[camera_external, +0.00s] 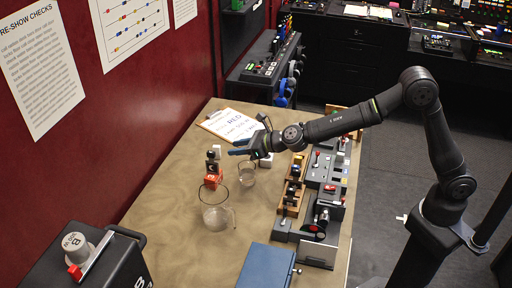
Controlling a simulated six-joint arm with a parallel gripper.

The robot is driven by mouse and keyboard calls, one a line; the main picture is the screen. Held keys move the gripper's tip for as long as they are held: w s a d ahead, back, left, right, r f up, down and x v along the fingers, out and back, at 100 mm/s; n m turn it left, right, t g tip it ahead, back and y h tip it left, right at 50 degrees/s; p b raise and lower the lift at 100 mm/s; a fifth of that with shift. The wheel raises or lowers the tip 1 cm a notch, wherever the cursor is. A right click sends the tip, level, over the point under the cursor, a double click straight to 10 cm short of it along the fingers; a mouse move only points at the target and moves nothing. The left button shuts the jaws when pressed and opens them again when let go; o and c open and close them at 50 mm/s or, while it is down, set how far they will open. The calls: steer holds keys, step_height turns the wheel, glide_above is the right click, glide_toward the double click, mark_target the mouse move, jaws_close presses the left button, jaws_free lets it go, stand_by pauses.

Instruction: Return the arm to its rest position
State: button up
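My arm reaches in from the right, from its base beyond the table's right side, out over the table (160,215). My gripper (236,148) is at the arm's left end, above the middle of the table. Its two blue-tipped fingers point left and look apart, with nothing visible between them. It is above and near a small glass (247,178) and right of a red block (213,181) with dark and white pieces above it. The gap between gripper and glass is hard to judge.
A glass jug (216,216) stands nearer the front. A control panel (328,172) with buttons and levers lines the table's right side, below my forearm. A clipboard (232,124) lies at the back, and a blue box (266,267) is at the front. The table's left front is clear.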

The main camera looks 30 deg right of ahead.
mark_target(214, 152)
steer(key=x, duration=1.1)
steer(key=shift+w+a+f, duration=0.15)
steer(key=shift+f, duration=0.3)
steer(key=shift+d+r, duration=0.2)
steer(key=shift+r, duration=2)
steer(key=w+d+r, duration=0.3)
steer(key=d+r, duration=0.7)
steer(key=shift+w+d, duration=0.3)
steer(key=shift+w, duration=0.1)
steer(key=shift+r, duration=0.1)
